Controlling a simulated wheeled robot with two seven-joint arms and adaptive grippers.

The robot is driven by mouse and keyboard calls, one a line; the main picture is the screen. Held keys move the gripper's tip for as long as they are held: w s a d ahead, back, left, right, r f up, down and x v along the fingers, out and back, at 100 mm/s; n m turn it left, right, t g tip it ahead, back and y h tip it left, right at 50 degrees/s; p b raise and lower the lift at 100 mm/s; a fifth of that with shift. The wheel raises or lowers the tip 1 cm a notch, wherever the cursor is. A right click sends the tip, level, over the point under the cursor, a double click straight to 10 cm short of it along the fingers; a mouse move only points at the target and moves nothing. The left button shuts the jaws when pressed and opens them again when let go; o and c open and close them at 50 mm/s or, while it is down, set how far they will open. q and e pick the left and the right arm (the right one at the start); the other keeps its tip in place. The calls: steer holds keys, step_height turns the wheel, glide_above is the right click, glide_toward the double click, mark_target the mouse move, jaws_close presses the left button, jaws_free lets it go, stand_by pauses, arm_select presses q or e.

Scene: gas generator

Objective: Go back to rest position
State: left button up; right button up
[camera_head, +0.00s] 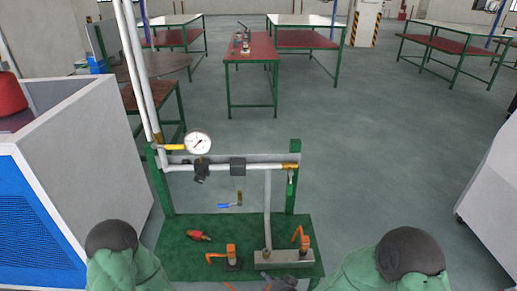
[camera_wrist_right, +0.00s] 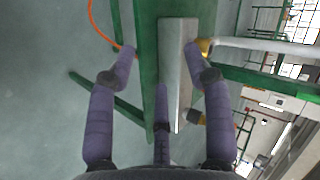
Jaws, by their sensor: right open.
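In the right wrist view my right gripper (camera_wrist_right: 160,68) has its purple fingers spread wide. A green beam or edge (camera_wrist_right: 146,70) and a grey metal block (camera_wrist_right: 178,75) lie beyond and between the fingers. I see no object held. In the head view the green bench (camera_head: 190,228) with the gas pipework stands in front of me. A small dark shape at the bottom edge, by the bench's front, may be part of a gripper, but I cannot tell which. My left gripper does not show clearly in either view.
The bench carries a pressure gauge (camera_head: 198,142), orange-handled valves (camera_head: 232,257), a red fitting (camera_head: 198,235) and a grey block (camera_head: 286,257). A white and blue cabinet (camera_head: 85,150) stands at left, a white one (camera_head: 490,180) at right. Open floor lies behind the bench.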

steer(key=s+d+f+n+g+p, duration=0.2)
steer(key=s+d+f+n+g, duration=0.1)
steer(key=s, duration=0.6)
steer(key=s+d+f+n+g+p, duration=0.2)
steer(key=s+f+g, duration=0.4)
steer(key=s, duration=0.3)
steer(key=shift+d+f+n, duration=0.5)
steer(key=shift+f+n, duration=0.3)
steer(key=shift+n, duration=0.4)
